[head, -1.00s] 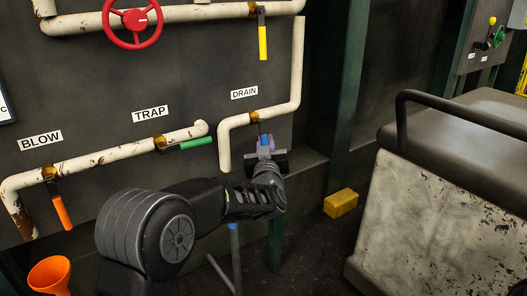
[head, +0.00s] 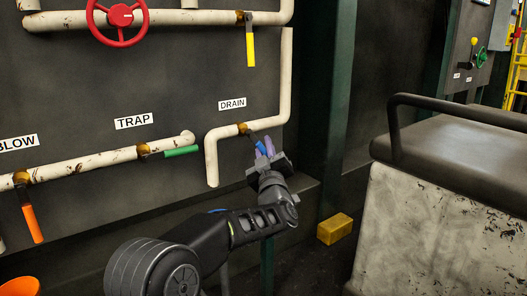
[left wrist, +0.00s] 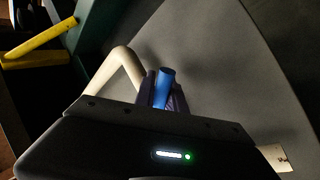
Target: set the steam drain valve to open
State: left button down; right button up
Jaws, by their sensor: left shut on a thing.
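The drain valve (head: 243,128) sits on the white pipe just below the DRAIN label (head: 232,104). Its blue handle (head: 260,148) slants down and to the right from the valve, at an angle to the pipe run. My left gripper (head: 266,147) is shut on this handle, with its purple-looking fingers on either side. In the left wrist view the blue handle (left wrist: 166,86) stands between the fingers. The gripper body covers the handle's lower end. My right gripper is not in view.
A green trap handle (head: 181,151) lies to the left, along its pipe. An orange blow handle (head: 33,222) and a yellow handle (head: 250,48) hang down. A yellow block (head: 334,229) lies on the floor. A worn machine housing (head: 440,235) with a rail stands at right.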

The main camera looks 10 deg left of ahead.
pick_arm(q)
jog(key=c, duration=1.4)
grip_release()
jog(key=p+v, duration=0.1)
jog(key=v, duration=0.7)
jog(key=shift+p, duration=0.3)
jog(key=shift+c, duration=0.4)
